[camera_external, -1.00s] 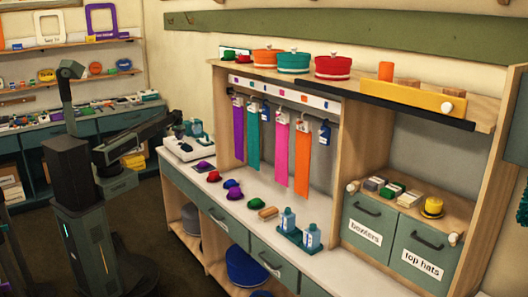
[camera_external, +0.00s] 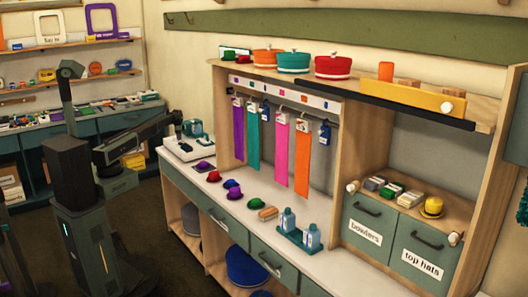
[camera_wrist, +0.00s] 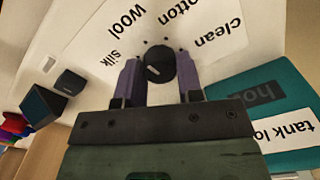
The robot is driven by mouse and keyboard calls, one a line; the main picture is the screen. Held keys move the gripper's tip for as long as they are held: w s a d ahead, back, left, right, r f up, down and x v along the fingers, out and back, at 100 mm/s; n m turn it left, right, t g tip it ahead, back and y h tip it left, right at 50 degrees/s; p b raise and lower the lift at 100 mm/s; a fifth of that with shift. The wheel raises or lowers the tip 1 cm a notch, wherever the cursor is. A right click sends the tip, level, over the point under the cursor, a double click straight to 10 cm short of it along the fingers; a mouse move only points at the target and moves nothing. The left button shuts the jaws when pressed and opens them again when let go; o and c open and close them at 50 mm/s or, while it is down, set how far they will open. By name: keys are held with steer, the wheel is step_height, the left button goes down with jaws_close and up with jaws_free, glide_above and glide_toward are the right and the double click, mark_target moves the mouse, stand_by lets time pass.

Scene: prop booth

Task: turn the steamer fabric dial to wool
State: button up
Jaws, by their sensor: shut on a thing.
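The steamer's dial (camera_wrist: 160,60) is a round black knob with a short pale mark on its face, on a white panel printed silk, wool, cotton and clean. In the wrist view the mark sits at the knob's lower left, on the silk side; its exact setting is hard to tell. My gripper (camera_wrist: 160,82) has its two purple fingers shut on the knob, one on each side. In the outside view the steamer's white base (camera_external: 190,148) stands at the counter's left end, with my arm reaching to it; the knob is too small to make out there.
A teal tank part (camera_wrist: 245,100) with a "tank" label lies to the right of my fingers. Small dark blocks (camera_wrist: 42,102) stand at the left. Coloured hats (camera_external: 214,176) and bottles (camera_external: 287,220) are further along the counter, beneath hanging ribbons (camera_external: 282,150).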

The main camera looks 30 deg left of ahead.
steer(key=shift+m, duration=0.5)
steer(key=o, duration=0.9)
